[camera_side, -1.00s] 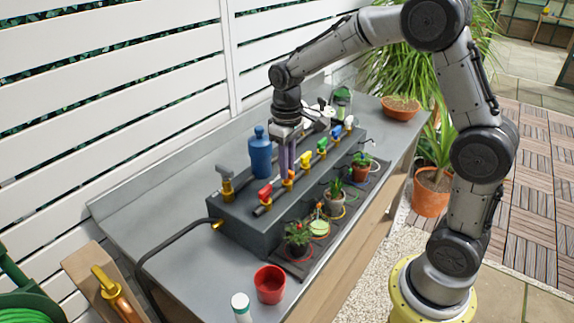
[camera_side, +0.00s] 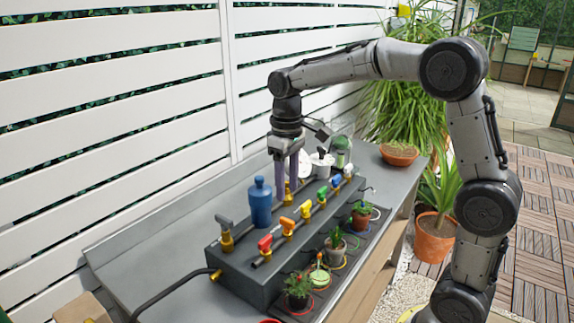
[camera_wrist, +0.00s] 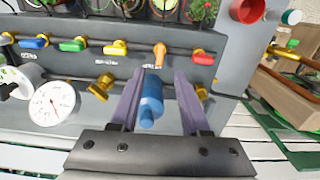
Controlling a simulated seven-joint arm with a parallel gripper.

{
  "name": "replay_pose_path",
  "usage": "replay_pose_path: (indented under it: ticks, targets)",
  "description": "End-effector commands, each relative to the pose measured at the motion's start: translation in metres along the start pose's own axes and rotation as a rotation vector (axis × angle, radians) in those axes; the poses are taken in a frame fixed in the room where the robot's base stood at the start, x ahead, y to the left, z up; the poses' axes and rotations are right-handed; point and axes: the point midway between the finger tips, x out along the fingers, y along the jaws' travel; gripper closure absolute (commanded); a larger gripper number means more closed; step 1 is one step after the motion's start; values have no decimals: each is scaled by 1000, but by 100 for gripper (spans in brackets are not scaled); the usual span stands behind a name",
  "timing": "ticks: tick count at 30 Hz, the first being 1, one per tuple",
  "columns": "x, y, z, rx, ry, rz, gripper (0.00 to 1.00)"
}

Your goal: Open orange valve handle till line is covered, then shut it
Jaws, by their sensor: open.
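The orange valve handle (camera_side: 287,224) sits on the dark manifold between the red and yellow handles. In the wrist view the orange handle (camera_wrist: 160,54) points up the picture, while its neighbours lie sideways along the pipe. My gripper (camera_side: 287,192) is open, its two fingers pointing down behind the row of handles. No handle is between the fingers. In the wrist view a blue bottle (camera_wrist: 151,100) shows in the gap between them; whether they stand around it cannot be told. Small potted plants (camera_side: 297,290) stand before the manifold. The line cannot be made out.
Red (camera_side: 265,244), yellow (camera_side: 305,209), green (camera_side: 322,194) and blue (camera_side: 336,181) handles share the row. A grey-handled brass valve (camera_side: 226,234) stands at the near end. A white dial (camera_wrist: 52,104) lies behind the manifold.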

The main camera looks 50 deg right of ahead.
Motion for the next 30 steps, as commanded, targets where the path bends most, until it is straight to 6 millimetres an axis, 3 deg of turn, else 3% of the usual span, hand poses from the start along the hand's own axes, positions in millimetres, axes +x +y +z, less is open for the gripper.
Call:
replay_pose_path:
  ticks: [3,9,30]
  targets:
    - [-23,0,-1,0,4,0,54]
    - [-46,0,-1,0,3,0,54]
    - [-51,0,0,0,0,0,54]
